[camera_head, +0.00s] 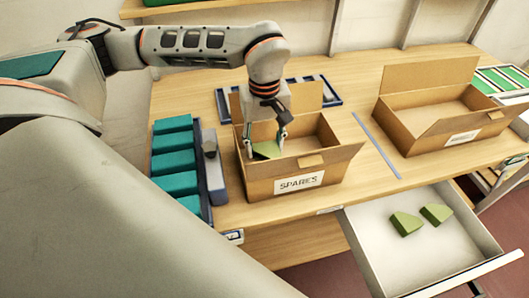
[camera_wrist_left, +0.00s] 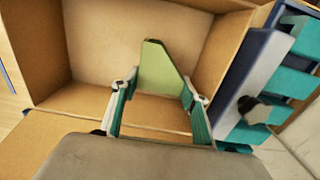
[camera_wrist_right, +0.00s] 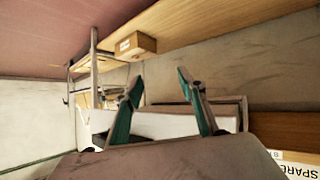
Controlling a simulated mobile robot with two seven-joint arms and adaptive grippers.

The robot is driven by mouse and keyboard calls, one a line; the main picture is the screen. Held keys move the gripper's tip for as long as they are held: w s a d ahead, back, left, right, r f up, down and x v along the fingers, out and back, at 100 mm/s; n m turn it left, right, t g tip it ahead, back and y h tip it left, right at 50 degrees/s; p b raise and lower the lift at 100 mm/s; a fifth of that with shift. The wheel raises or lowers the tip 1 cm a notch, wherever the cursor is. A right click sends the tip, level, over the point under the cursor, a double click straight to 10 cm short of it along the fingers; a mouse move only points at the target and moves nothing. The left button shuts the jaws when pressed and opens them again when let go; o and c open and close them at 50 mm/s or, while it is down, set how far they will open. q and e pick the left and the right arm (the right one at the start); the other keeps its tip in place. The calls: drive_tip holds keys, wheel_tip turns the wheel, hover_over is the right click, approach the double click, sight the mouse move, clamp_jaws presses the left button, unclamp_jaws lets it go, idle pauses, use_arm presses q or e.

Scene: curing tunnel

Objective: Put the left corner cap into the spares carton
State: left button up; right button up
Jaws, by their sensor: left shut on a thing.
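A green corner cap (camera_head: 266,151) is between the fingers of my left gripper (camera_head: 265,145), at the left part of the open spares carton (camera_head: 262,187). In the left wrist view the cap (camera_wrist_left: 160,66) is held between both fingers, with the carton's inside (camera_wrist_left: 88,40) around and behind it. Whether the cap touches the carton floor I cannot tell. Two more green corner caps, a left one (camera_head: 405,224) and a right one (camera_head: 436,214), lie in the open white drawer (camera_head: 379,268). My right gripper (camera_wrist_right: 160,77) is open and empty in the right wrist view.
A second open carton (camera_head: 399,126) stands to the right, beyond a grey-blue strip (camera_head: 376,146). A blue tray with teal blocks (camera_head: 172,143) stands left of the spares carton. Green panels (camera_head: 497,80) lie at the far right.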

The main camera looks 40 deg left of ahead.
sight(265, 153)
use_arm(q)
drive_tip(key=shift+f, duration=1.7)
drive_tip(key=shift+f, duration=0.1)
drive_tip(key=o, duration=0.5)
wheel_tip(265, 153, up, 12)
drive_tip(key=shift+r, duration=0.15)
